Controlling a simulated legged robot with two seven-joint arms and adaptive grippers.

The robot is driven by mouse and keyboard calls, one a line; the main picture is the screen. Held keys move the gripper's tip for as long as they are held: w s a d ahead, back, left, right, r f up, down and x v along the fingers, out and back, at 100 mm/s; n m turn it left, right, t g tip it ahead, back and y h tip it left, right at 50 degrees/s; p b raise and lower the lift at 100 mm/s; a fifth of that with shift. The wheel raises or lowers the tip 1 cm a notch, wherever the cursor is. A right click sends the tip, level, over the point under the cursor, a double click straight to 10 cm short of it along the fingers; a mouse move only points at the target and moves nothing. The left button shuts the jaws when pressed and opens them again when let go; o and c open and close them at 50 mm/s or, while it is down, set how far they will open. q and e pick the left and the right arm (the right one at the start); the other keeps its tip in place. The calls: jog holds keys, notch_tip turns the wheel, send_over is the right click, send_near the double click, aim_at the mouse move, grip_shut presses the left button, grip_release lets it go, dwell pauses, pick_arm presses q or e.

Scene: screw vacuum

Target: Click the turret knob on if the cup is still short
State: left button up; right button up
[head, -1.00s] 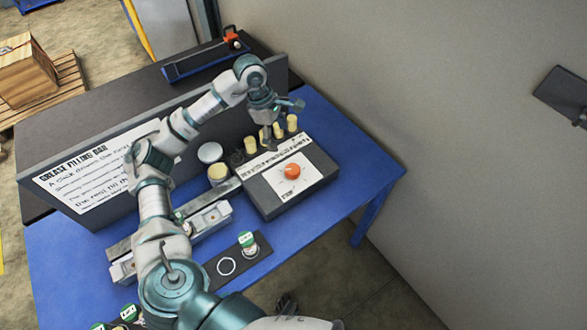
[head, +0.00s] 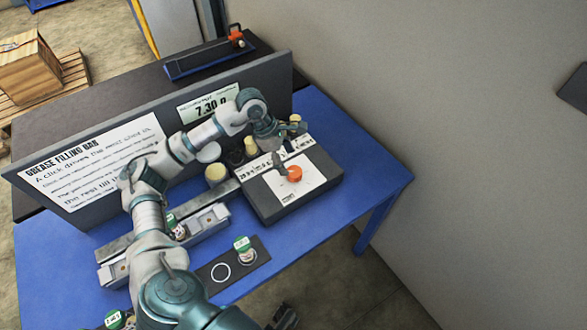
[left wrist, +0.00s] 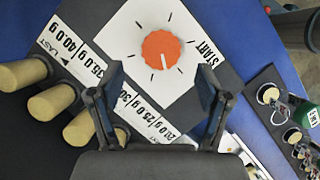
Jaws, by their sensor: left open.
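The orange turret knob (head: 295,173) sits on a white dial plate on a black box. In the left wrist view the knob (left wrist: 160,49) lies just beyond my fingers, with tick marks around it and START printed at its right. My left gripper (head: 280,155) is above the box beside the knob; its two separated fingers (left wrist: 160,82) hold nothing. A cup with a green label (head: 243,246) stands on a black strip beside an empty white ring. Another cup (head: 177,230) is in the metal rail. The display (head: 210,108) seems to read 7.30 g.
Several tan pegs (left wrist: 50,102) stand along the box's gram scale. A pale round jar (head: 216,173) is beside the box. A dark part at the bottom edge may be my right gripper (head: 285,316).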

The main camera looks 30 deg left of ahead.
aim_at(294, 171)
pick_arm(q)
jog(key=x, duration=0.5)
jog(key=shift+d+r, duration=0.1)
jog(key=shift+d, duration=0.05)
pick_arm(e)
jog(key=shift+d+r, duration=0.1)
jog(key=shift+r, duration=0.7)
pick_arm(q)
jog(key=shift+c, duration=0.2)
jog(key=c, duration=1.1)
